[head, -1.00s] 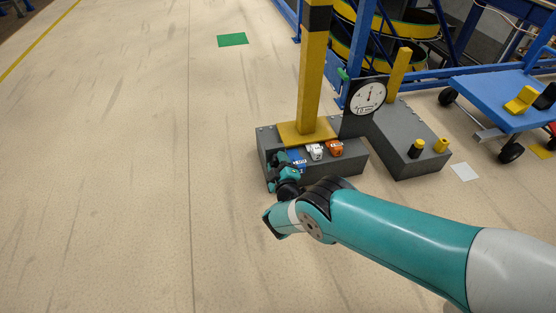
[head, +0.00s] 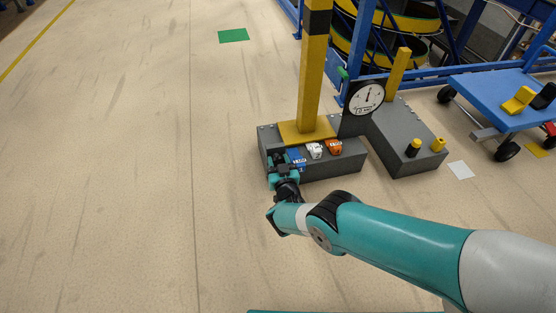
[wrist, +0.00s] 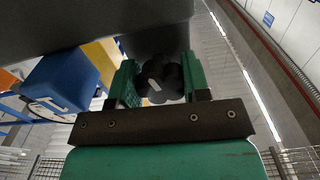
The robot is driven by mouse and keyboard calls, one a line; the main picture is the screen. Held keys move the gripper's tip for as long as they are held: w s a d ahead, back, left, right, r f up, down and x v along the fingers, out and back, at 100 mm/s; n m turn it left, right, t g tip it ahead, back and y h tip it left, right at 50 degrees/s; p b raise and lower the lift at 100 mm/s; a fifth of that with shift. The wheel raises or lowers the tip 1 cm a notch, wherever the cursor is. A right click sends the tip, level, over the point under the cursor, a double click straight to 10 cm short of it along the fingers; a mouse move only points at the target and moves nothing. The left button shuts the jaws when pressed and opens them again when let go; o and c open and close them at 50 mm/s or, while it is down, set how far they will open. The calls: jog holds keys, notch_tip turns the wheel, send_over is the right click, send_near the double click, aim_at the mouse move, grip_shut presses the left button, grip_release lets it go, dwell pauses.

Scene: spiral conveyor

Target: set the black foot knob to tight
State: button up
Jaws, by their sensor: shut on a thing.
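The black foot knob (wrist: 158,80) shows in the wrist view as a dark lobed knob with a small white mark on its face. My gripper (wrist: 158,84) has its green fingers on both sides of the knob and is shut on it. In the head view my gripper (head: 283,172) is at the front left end of a grey base block (head: 335,170). The knob is hard to make out there behind the fingers. I see no tight or loose label.
Blue (head: 297,157), white (head: 315,150) and orange (head: 334,146) blocks sit on the base near my gripper. A yellow post (head: 312,75) and round dial (head: 367,98) rise behind. A blue cart (head: 505,95) stands right. The floor at left is clear.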

jog(key=m+p, duration=0.1)
jog(key=m, duration=0.5)
jog(key=shift+s+a, duration=0.1)
jog(key=shift+m, duration=0.4)
jog(key=o, duration=0.9)
jog(key=shift+o, duration=0.2)
jog(key=shift+p, duration=0.3)
jog(key=shift+s+r+p, duration=0.15)
jog(key=shift+s+p, duration=0.15)
jog(key=shift+s, duration=0.1)
jog(key=p+v, duration=0.7)
jog(key=v, duration=0.9)
jog(key=shift+s+d+p, duration=0.25)
jog(key=shift+p, duration=0.15)
jog(key=shift+w+a, duration=0.1)
